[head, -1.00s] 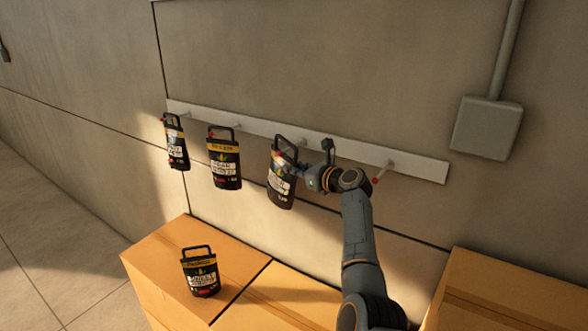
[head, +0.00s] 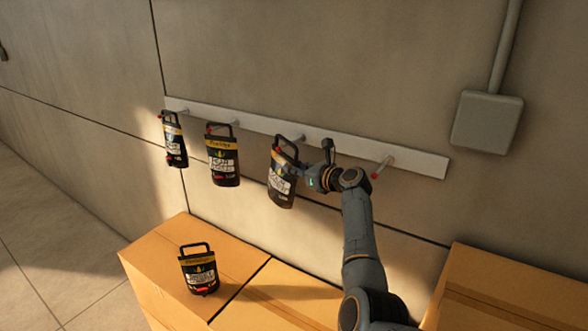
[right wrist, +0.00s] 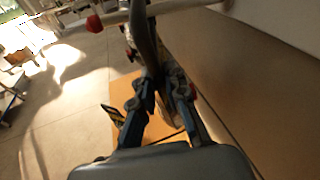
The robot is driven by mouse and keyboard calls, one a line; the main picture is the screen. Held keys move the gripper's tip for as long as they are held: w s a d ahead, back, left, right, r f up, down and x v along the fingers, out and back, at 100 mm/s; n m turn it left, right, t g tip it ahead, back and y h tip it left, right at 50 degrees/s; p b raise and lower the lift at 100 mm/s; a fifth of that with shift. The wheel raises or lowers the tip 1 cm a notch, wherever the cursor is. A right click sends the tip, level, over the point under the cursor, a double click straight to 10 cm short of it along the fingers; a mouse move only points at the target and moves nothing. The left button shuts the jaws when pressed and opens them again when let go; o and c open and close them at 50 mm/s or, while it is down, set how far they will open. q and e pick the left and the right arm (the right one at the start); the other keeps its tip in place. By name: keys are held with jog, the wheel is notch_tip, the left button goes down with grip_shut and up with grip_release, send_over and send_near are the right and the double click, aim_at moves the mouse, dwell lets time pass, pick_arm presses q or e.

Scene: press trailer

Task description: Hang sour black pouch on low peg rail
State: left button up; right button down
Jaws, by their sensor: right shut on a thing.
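A black pouch (head: 282,184) with a yellow band, a white label and a loop handle is at the white peg rail (head: 345,152), in front of one of its pegs. My right gripper (head: 300,171) is shut on this pouch at its right side, near the top. The label is too small to read surely. Whether the handle loop is around the peg I cannot tell. In the right wrist view the fingers (right wrist: 163,95) close on a dark strip of the pouch, and a red-tipped peg (right wrist: 95,23) shows at upper left. My left gripper is out of view.
Two similar pouches hang on pegs to the left, one at the far left (head: 174,142) and one nearer (head: 222,160). Another pouch (head: 199,272) stands on a cardboard box (head: 160,248). A red-tipped peg (head: 381,168) at right is free. A grey wall box (head: 487,121) is above right.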

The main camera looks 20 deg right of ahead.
jog(key=shift+r, duration=0.35)
